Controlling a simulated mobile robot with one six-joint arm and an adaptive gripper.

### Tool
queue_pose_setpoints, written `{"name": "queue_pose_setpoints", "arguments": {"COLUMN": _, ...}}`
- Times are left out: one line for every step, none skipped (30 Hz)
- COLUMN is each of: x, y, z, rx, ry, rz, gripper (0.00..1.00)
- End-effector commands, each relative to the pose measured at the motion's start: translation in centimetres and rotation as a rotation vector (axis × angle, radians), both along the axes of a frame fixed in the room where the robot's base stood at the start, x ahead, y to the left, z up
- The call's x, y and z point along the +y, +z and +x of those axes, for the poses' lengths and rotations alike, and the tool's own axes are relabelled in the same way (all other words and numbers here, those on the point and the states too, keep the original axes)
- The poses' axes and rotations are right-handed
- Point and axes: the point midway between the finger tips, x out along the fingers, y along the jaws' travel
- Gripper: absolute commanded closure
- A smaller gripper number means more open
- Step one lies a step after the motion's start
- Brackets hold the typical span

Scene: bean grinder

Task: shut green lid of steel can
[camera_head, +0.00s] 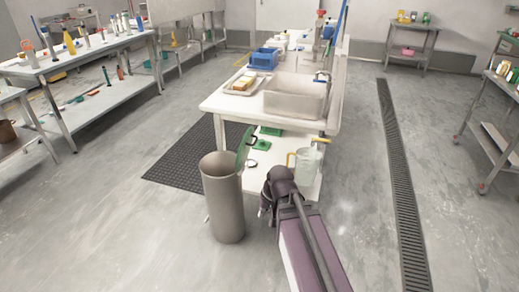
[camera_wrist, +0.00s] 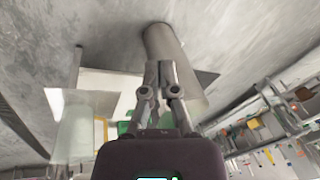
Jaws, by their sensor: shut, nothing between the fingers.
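The steel can (camera_head: 223,203) stands upright on the floor at the near end of the white table in the head view. Its green lid (camera_head: 244,146) is open, standing steeply up at the right side of the rim. My gripper (camera_head: 263,211) is to the right of the can, partly hidden by my own wrist. In the wrist view, my gripper (camera_wrist: 159,66) is shut and empty, its fingers overlapping the can (camera_wrist: 158,34). A green patch (camera_wrist: 124,127) shows left of the fingers there; I cannot tell if it is the lid.
A sink table (camera_head: 225,104) with a blue crate (camera_head: 263,59) stands behind the can. Its lower shelf holds a clear pitcher (camera_head: 307,163) and green items (camera_head: 262,144). A black floor mat (camera_head: 185,160) lies left of the table. The floor left of the can is clear.

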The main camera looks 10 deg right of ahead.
Motion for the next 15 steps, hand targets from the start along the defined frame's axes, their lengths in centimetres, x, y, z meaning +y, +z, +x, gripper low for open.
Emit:
{"name": "queue_pose_setpoints", "arguments": {"x": 0.3, "y": -1.1, "z": 1.5, "rx": -0.037, "ry": -0.020, "rz": 0.051, "gripper": 1.00}}
{"name": "queue_pose_setpoints", "arguments": {"x": 0.5, "y": -1.2, "z": 2.3, "rx": -0.064, "ry": -0.034, "rz": 0.086, "gripper": 1.00}}
{"name": "queue_pose_setpoints", "arguments": {"x": 0.8, "y": -1.4, "z": 3.4, "rx": -0.100, "ry": -0.053, "rz": 0.133, "gripper": 1.00}}
{"name": "queue_pose_setpoints", "arguments": {"x": 1.0, "y": -1.4, "z": 4.3, "rx": -0.127, "ry": -0.070, "rz": 0.169, "gripper": 1.00}}
{"name": "queue_pose_setpoints", "arguments": {"x": 1.1, "y": -1.5, "z": 5.1, "rx": -0.154, "ry": -0.087, "rz": 0.204, "gripper": 1.00}}
{"name": "queue_pose_setpoints", "arguments": {"x": 1.2, "y": -1.5, "z": 6.2, "rx": -0.190, "ry": -0.111, "rz": 0.252, "gripper": 1.00}}
{"name": "queue_pose_setpoints", "arguments": {"x": 1.3, "y": -1.4, "z": 7.1, "rx": -0.217, "ry": -0.131, "rz": 0.287, "gripper": 1.00}}
{"name": "queue_pose_setpoints", "arguments": {"x": 1.3, "y": -1.4, "z": 7.9, "rx": -0.243, "ry": -0.150, "rz": 0.322, "gripper": 1.00}}
{"name": "queue_pose_setpoints", "arguments": {"x": 1.3, "y": -1.2, "z": 9.0, "rx": -0.279, "ry": -0.179, "rz": 0.369, "gripper": 1.00}}
{"name": "queue_pose_setpoints", "arguments": {"x": 1.2, "y": -1.1, "z": 9.8, "rx": -0.304, "ry": -0.201, "rz": 0.403, "gripper": 1.00}}
{"name": "queue_pose_setpoints", "arguments": {"x": 1.1, "y": -1.0, "z": 10.6, "rx": -0.330, "ry": -0.224, "rz": 0.438, "gripper": 1.00}}
{"name": "queue_pose_setpoints", "arguments": {"x": 1.0, "y": -0.8, "z": 11.7, "rx": -0.364, "ry": -0.254, "rz": 0.484, "gripper": 1.00}}
{"name": "queue_pose_setpoints", "arguments": {"x": 0.7, "y": -0.6, "z": 12.4, "rx": -0.389, "ry": -0.279, "rz": 0.516, "gripper": 1.00}}
{"name": "queue_pose_setpoints", "arguments": {"x": 0.4, "y": -0.4, "z": 13.2, "rx": -0.414, "ry": -0.306, "rz": 0.550, "gripper": 1.00}}
{"name": "queue_pose_setpoints", "arguments": {"x": 0.0, "y": -0.2, "z": 14.2, "rx": -0.446, "ry": -0.342, "rz": 0.595, "gripper": 1.00}}
